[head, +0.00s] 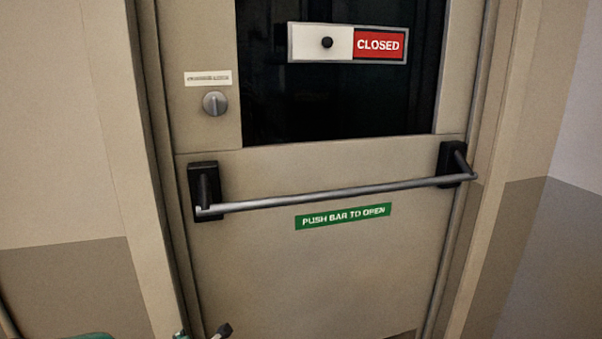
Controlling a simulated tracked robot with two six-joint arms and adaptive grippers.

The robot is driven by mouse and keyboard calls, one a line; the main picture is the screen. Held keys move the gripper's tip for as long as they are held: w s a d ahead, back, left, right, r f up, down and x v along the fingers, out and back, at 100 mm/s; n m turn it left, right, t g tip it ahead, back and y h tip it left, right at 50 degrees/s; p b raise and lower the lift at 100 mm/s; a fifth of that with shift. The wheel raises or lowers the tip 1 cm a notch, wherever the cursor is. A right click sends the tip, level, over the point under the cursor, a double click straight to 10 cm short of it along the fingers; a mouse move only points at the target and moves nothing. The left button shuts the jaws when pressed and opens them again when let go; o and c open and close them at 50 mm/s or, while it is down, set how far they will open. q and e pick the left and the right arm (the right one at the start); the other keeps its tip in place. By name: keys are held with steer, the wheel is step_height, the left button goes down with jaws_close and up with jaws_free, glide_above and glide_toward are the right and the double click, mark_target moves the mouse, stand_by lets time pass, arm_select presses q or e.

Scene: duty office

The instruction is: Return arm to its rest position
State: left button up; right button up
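A beige door (310,270) fills the middle of the head view and looks shut in its frame. A grey push bar (340,191) runs across it between two black brackets. Part of what looks like my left gripper (221,331) shows at the bottom edge, low in front of the door and below the bar's left end. Most of it is cut off, so its opening and anything in it are hidden. My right gripper is not in view.
A green label reading "PUSH BAR TO OPEN" (343,217) sits below the bar. A sliding sign (347,43) on the dark window reads "CLOSED". A round grey knob (214,103) sits under a small label (208,78). Walls flank the door on both sides.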

arm_select(q)
steer(key=s+d+f+m+g+h, duration=0.2)
steer(key=s+f+m, duration=0.4)
steer(key=f, duration=0.6)
steer(key=s+d+f+m+g+h, duration=0.3)
steer(key=s+d+f+m, duration=0.15)
steer(key=s, duration=0.45)
steer(key=s+d+f+m+g+h, duration=0.2)
steer(key=s+d+f+m, duration=0.3)
steer(key=s, duration=0.5)
steer(key=s+d+m+g+h, duration=0.2)
steer(key=s+d+m+g, duration=0.1)
steer(key=s+m, duration=0.45)
step_height(320, 180, up, 21)
steer(key=m+p, duration=0.1)
steer(key=p, duration=2.1)
steer(key=shift+w+r+m, duration=0.2)
steer(key=shift+w+m, duration=0.1)
steer(key=shift+w, duration=0.1)
